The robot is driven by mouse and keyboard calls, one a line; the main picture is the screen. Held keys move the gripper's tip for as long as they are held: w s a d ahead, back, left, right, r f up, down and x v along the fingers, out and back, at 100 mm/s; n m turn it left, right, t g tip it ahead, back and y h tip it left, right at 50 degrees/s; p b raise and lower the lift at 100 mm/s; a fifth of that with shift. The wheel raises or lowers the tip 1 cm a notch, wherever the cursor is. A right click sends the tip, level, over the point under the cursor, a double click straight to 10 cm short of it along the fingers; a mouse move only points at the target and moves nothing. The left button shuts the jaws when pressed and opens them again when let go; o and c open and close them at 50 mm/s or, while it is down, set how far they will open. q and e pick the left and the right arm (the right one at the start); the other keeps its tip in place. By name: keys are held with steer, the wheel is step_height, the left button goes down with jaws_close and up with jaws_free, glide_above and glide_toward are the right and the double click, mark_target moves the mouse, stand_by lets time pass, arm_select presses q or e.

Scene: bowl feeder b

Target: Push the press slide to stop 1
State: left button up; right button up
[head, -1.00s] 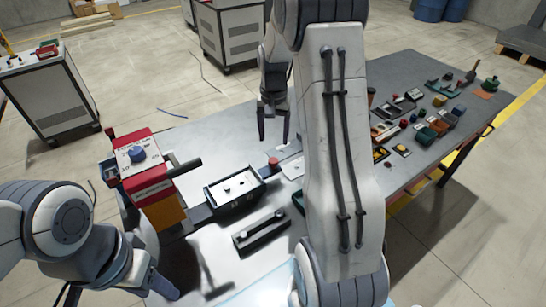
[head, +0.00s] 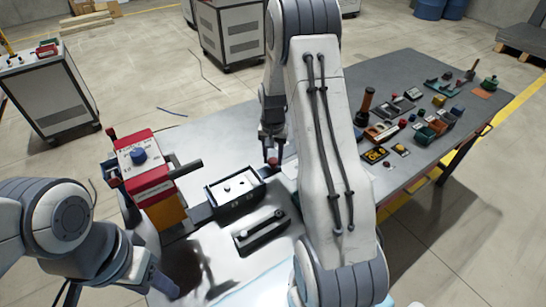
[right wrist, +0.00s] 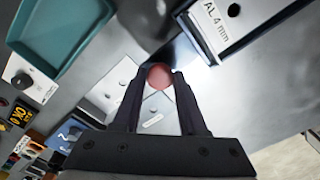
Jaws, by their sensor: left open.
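The red press (head: 150,172) with a blue knob stands at the left of the table. At the tray's far right end is a round red knob (head: 273,161). My right gripper (head: 273,154) is over this knob. In the right wrist view its fingers sit on both sides of the red knob (right wrist: 160,76) and appear to touch it. The tray (right wrist: 235,25) reads "AL 4 mm". My left gripper (head: 164,285) is open in front of the press, partly hidden. No stop marking is legible.
A black block with a bar (head: 261,230) lies in front of the tray. The right side of the table holds several small parts and bins (head: 430,132). In the wrist view a teal tray (right wrist: 62,30) lies at upper left. My right arm covers the table's middle.

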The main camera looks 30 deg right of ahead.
jaws_close()
stand_by(1.1)
